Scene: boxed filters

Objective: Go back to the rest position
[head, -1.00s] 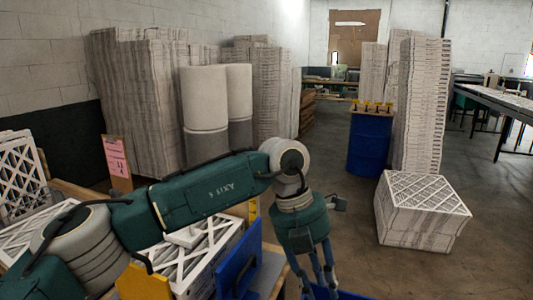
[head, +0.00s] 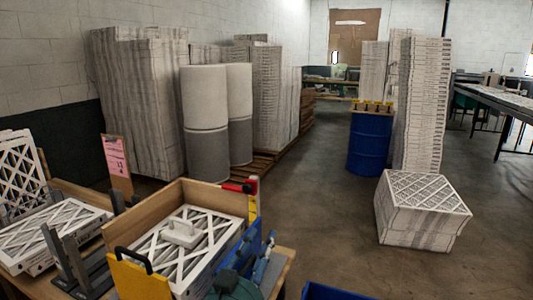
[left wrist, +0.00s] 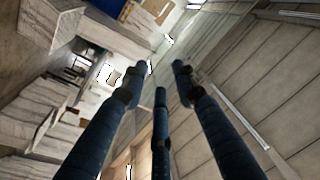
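My left gripper (head: 264,266) is low in the head view, in front of the blue panel at the right side of a wooden box (head: 202,192). Its teal body is partly cut off by the bottom edge. In the left wrist view its three dark blue fingers (left wrist: 160,72) are spread apart with nothing between them, and walls and stacks show beyond. A white pleated filter (head: 150,250) lies in the wooden box, with a small white handled block (head: 181,232) on top. My right gripper is in neither view.
A yellow plate (head: 138,280) with a black handle is at the box's front. More filters (head: 50,235) lie left, beside grey uprights (head: 75,265). A blue bin (head: 330,292) shows at the bottom edge. A filter stack (head: 422,215) stands right; floor between is clear.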

